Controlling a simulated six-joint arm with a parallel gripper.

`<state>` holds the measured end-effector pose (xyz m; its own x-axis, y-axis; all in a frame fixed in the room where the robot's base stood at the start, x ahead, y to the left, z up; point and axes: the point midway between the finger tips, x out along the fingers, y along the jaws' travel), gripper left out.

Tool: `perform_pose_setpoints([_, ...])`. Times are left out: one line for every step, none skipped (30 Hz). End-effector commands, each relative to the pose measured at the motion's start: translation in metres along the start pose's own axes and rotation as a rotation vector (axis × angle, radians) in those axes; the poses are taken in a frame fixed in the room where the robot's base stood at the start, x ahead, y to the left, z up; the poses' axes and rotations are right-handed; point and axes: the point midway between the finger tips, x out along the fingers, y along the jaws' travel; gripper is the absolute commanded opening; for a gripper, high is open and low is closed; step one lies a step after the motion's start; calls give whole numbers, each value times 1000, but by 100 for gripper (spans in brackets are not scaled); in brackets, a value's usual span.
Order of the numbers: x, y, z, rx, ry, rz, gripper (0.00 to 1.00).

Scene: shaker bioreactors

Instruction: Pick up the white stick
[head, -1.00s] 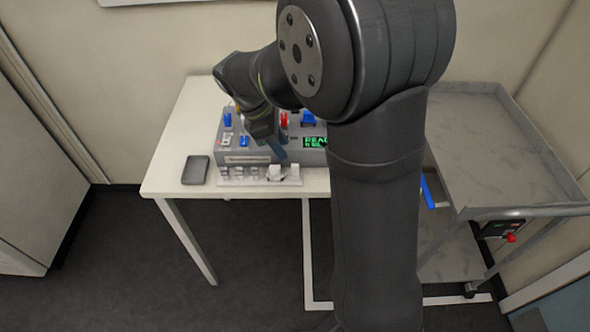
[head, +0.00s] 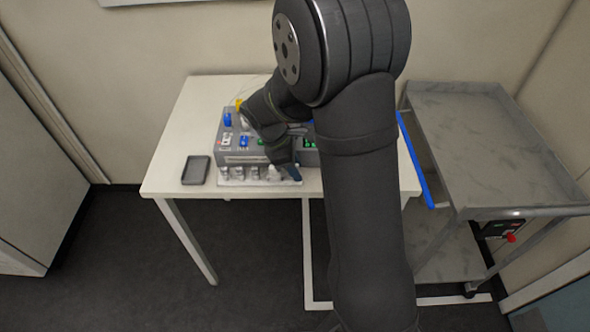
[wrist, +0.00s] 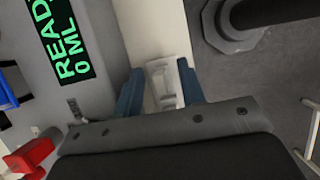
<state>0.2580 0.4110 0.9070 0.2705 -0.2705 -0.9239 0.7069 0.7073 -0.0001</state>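My gripper (wrist: 160,90) has two blue fingers, spread apart with a gap between them. In the wrist view a small white piece (wrist: 165,82) shows in the gap, on a white strip beside the grey device. It may be the white stick, but its shape is too unclear to tell. In the head view my gripper (head: 292,172) is at the right end of the white strip, low over its front edge. Several small white pieces (head: 254,172) stand along this strip. I cannot tell whether the fingers touch the white piece.
The grey device (head: 235,155) bears blue and red parts and a green display, reading "READY 0 ML" in the wrist view (wrist: 62,38). A dark grey tray (head: 195,170) lies left on the white table (head: 180,125). A grey cart (head: 480,140) stands right.

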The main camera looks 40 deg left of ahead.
Motion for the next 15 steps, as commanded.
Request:
perform_pose_setpoints([0,0,0,0,0,0,36])
perform_pose_setpoints([0,0,0,0,0,0,34])
perform_pose_setpoints([0,0,0,0,0,0,27])
perform_pose_setpoints([0,0,0,0,0,0,21])
perform_pose_setpoints([0,0,0,0,0,0,15])
perform_pose_setpoints([0,0,0,0,0,0,7])
perform_pose_setpoints([0,0,0,0,0,0,1])
perform_pose_setpoints([0,0,0,0,0,0,0])
perform_pose_setpoints([0,0,0,0,0,0,0])
perform_pose_setpoints([0,0,0,0,0,0,0])
perform_pose_setpoints([0,0,0,0,0,0,0])
perform_pose_setpoints([0,0,0,0,0,0,0])
perform_pose_setpoints([0,0,0,0,0,0,0])
perform_pose_setpoints([0,0,0,0,0,0,0])
perform_pose_setpoints([0,0,0,0,0,0,0])
